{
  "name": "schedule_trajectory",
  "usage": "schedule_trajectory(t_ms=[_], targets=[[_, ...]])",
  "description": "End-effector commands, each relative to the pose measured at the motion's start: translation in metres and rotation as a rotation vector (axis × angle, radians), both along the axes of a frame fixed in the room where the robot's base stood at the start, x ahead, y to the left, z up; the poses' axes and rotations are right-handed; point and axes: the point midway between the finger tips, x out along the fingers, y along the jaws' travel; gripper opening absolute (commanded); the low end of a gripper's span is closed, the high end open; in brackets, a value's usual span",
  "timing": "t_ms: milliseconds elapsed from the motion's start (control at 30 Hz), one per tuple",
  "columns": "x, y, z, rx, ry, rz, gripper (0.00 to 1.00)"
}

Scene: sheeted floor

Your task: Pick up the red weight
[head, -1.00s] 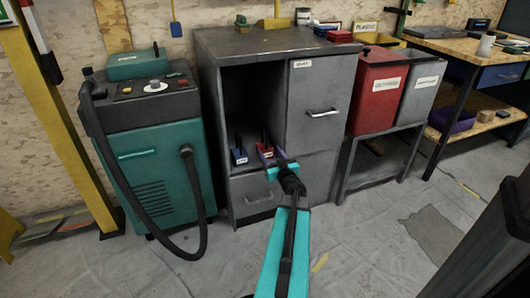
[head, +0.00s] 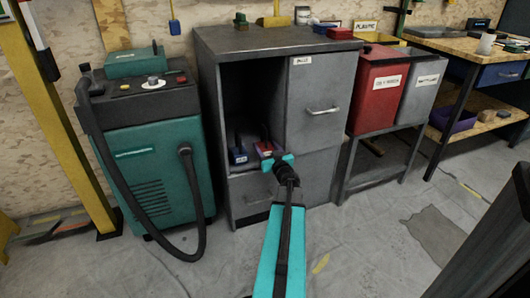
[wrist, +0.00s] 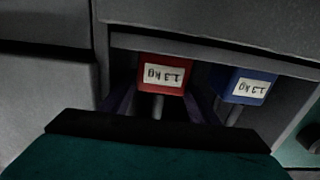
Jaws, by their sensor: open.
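My gripper (head: 274,160) reaches into the compartment's front and partly covers the red weight in the head view. The dark fingers of my gripper (wrist: 161,104) are open, one on each side of that handle. Contact cannot be told. The blue weight (wrist: 248,86) is just outside the right finger.
The cabinet (head: 213,80) has a closed door (head: 318,90) right of the compartment. A teal machine (head: 155,165) with a hose stands at left. A red bin (head: 375,95) and a grey bin (head: 418,95) stand on a rack at right. The floor in front is clear.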

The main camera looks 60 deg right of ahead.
Motion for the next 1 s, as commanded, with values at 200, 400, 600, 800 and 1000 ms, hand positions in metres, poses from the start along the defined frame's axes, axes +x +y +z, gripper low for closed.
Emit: schedule_trajectory(t_ms=[200,400,600,800,1000], targets=[[0.0099,-0.0077,-0.0007,0.0,0.001,-0.001,0.55],[0.0101,-0.0071,0.0002,0.0,0.001,0.0,0.55],[0.0104,-0.007,0.0001,0.0,0.001,0.0,0.55],[0.0106,-0.0067,0.0,0.0,0.001,0.001,0.46],[0.0107,-0.0068,0.0,0.001,0.001,0.0,0.12]])
